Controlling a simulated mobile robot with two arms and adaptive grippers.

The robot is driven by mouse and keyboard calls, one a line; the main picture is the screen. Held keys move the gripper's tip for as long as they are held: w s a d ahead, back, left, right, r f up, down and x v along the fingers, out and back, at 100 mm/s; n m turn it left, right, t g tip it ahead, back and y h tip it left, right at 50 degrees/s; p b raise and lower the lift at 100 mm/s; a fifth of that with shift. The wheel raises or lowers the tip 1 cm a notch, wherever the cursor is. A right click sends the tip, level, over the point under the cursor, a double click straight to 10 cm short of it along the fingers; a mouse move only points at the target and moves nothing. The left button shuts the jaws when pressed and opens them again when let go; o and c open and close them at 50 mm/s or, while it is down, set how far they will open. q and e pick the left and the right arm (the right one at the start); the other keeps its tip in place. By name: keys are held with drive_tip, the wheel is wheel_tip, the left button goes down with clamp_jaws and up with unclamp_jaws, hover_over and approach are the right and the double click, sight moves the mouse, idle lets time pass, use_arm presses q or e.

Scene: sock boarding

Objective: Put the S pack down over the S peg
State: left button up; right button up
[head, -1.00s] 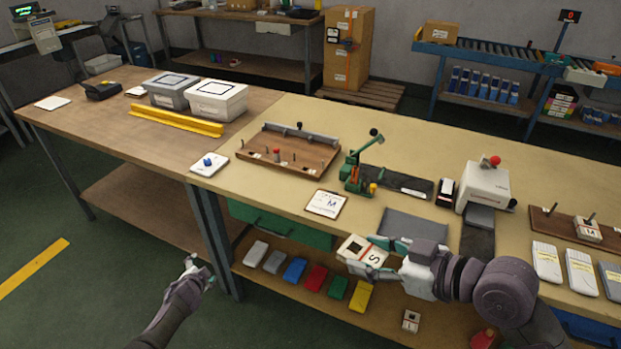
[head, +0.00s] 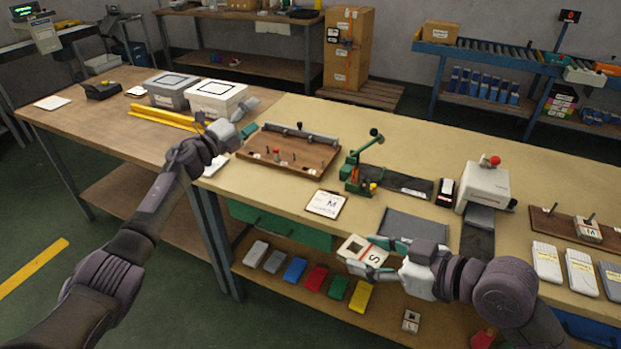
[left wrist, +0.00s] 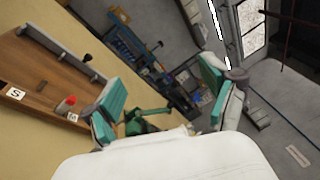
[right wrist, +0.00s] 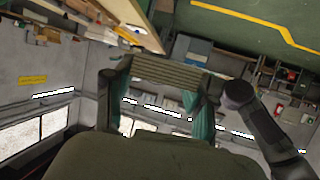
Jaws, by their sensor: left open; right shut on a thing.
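The S pack (head: 355,246), a white block with an S label and a dark opening, is held in my right gripper (head: 374,258) near the table's front edge. The right wrist view shows a ribbed grey side of the held thing (right wrist: 170,72) between the fingers. My left gripper (head: 247,117) is open and empty beside the left end of the wooden peg board (head: 285,163). In the left wrist view this board carries an S label (left wrist: 16,93) and a red-topped post (left wrist: 66,104). I cannot tell which peg is the S peg.
A second peg board (head: 545,226) at the right carries a pack (head: 587,230) on one peg. A green press (head: 357,172) and a white machine (head: 483,188) stand between the boards. A clipboard marked M (head: 326,204) and a grey mat (head: 413,227) lie in front.

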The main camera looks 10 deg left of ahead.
use_arm(q)
drive_tip(key=s+d+r+m+g+h, duration=0.4)
drive_tip(key=s+d+m+g, duration=0.15)
drive_tip(key=d+m, duration=0.35)
drive_tip(key=s+d+r+m+g+h, duration=0.35)
drive_tip(key=d+m+g, duration=0.25)
drive_tip(key=d+m, duration=0.2)
drive_tip(key=m+g+y, duration=0.9)
drive_tip(key=m+g, duration=0.1)
drive_tip(key=m, duration=0.5)
approach(348, 241)
wheel_tip(348, 241, up, 2)
drive_tip(key=a, duration=0.1)
drive_tip(key=x, duration=1.1)
drive_tip(key=shift+w+d+f, duration=0.1)
drive_tip(key=shift+d+f, duration=0.1)
